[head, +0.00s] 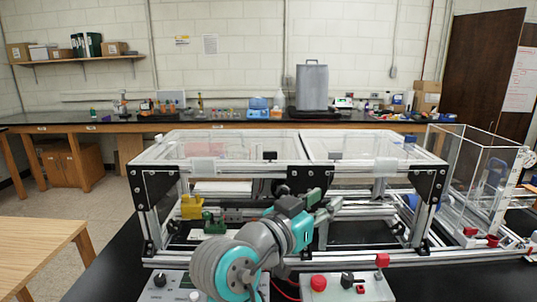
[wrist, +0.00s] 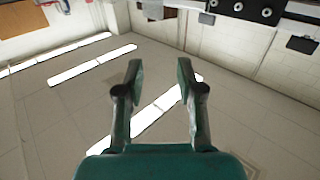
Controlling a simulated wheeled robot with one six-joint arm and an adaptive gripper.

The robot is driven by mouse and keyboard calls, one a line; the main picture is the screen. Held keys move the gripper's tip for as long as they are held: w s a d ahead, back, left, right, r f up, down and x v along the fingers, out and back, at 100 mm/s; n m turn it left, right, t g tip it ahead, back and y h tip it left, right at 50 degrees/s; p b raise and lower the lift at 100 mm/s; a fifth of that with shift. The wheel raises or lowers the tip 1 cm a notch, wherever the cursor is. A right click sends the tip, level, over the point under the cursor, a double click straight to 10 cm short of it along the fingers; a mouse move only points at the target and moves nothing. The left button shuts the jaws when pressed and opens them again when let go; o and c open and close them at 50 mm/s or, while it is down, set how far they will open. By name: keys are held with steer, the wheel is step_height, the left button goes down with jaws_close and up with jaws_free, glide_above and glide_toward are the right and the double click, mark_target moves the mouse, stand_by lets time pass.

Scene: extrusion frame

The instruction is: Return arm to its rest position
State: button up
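My arm (head: 262,250) rises in front of the extrusion frame in the head view, folded, with its grey and teal joints near the front of the black bench. My gripper (wrist: 160,78) is open in the wrist view, its two fingers apart with nothing between them. Behind the fingers, the wrist view shows ceiling tiles and bright light strips. In the head view the gripper end is small and partly hidden by the arm, near the frame's middle black bracket (head: 303,179).
The aluminium extrusion frame (head: 300,262) with clear lids (head: 215,146) stands close around the arm. A control box with a red button (head: 318,282) sits at the front. A clear tank (head: 470,165) stands at right. A wooden table (head: 35,250) is at left, with open floor beyond it.

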step_height(320, 180, down, 20)
steer(key=d+n+t+y, duration=0.3)
steer(key=n+y, duration=0.2)
steer(key=n, duration=0.3)
steer(key=s+d+f+n+y, duration=0.2)
steer(key=s+f+n+y, duration=0.25)
steer(key=s+f, duration=0.75)
steer(key=s+d+f+g+y, duration=0.1)
steer(key=s+f+y, duration=0.1)
steer(key=s+f, duration=0.45)
steer(key=s+d+f+y, duration=0.1)
steer(key=s+f+y, duration=0.15)
steer(key=s, duration=0.65)
steer(key=s+r+m, duration=0.2)
steer(key=s, duration=0.7)
steer(key=s+d+r+m+h, duration=0.1)
steer(key=s+r, duration=0.1)
steer(key=s, duration=0.6)
steer(key=shift+s+d+m, duration=0.25)
steer(key=shift+s+m, duration=0.1)
steer(key=shift+s, duration=0.05)
